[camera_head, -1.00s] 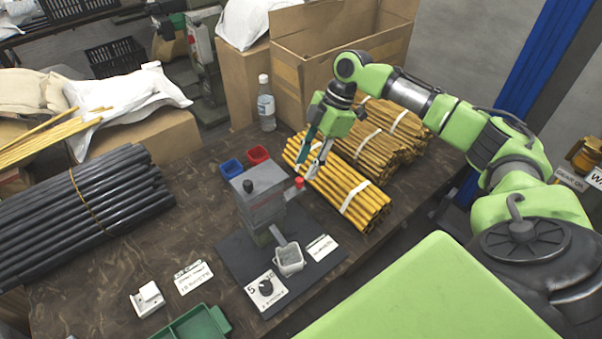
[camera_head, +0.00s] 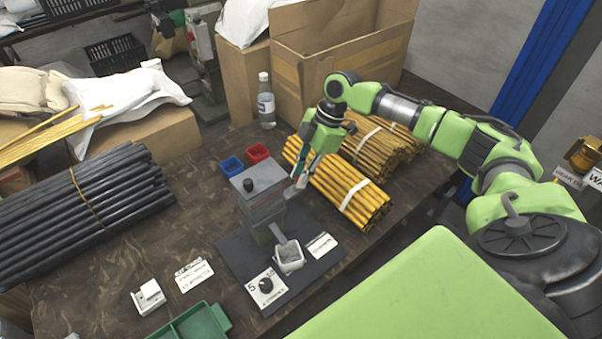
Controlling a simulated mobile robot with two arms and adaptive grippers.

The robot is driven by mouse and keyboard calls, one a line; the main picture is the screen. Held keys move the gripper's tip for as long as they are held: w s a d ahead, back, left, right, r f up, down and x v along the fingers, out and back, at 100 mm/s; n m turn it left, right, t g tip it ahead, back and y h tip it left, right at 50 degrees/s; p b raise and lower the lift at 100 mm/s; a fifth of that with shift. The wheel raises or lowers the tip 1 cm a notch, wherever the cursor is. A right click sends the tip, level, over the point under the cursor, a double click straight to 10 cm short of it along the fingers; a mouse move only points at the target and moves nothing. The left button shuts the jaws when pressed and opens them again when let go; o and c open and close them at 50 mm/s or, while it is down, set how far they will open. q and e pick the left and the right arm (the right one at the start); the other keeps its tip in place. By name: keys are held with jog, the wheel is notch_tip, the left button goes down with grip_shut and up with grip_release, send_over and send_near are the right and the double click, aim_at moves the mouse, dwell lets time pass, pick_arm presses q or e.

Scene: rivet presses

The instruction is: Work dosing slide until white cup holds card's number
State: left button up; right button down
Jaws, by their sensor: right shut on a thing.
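The grey dosing box (camera_head: 262,200) with a black knob on top stands on a dark base plate (camera_head: 240,255). My right gripper (camera_head: 300,181) is shut at the box's right side, on the red slide knob, which its fingers mostly hide. The white cup (camera_head: 290,259) stands on the plate under the chute (camera_head: 279,235); its contents are too small to make out. A white card (camera_head: 194,275) with printing too small to read surely lies left of the plate. My left gripper is not in view.
A blue bin (camera_head: 231,167) and a red bin (camera_head: 257,153) stand behind the box. Yellow rod bundles (camera_head: 350,195) lie close behind the right gripper. Black rods (camera_head: 75,210) lie at left, a green tray (camera_head: 195,325) in front. Another card (camera_head: 322,245) lies right of the cup.

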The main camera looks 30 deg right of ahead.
aim_at(289, 193)
jog(key=a+p, duration=0.1)
jog(key=a, duration=0.1)
jog(key=a+p, duration=0.1)
jog(key=a, duration=0.1)
jog(key=shift+s+r, duration=0.15)
jog(key=shift+s, duration=0.05)
jog(key=c, duration=1.9)
grip_release()
jog(key=shift+d+r, duration=0.1)
jog(key=shift+d, duration=0.05)
jog(key=v, duration=1.1)
jog(key=shift+r, duration=0.25)
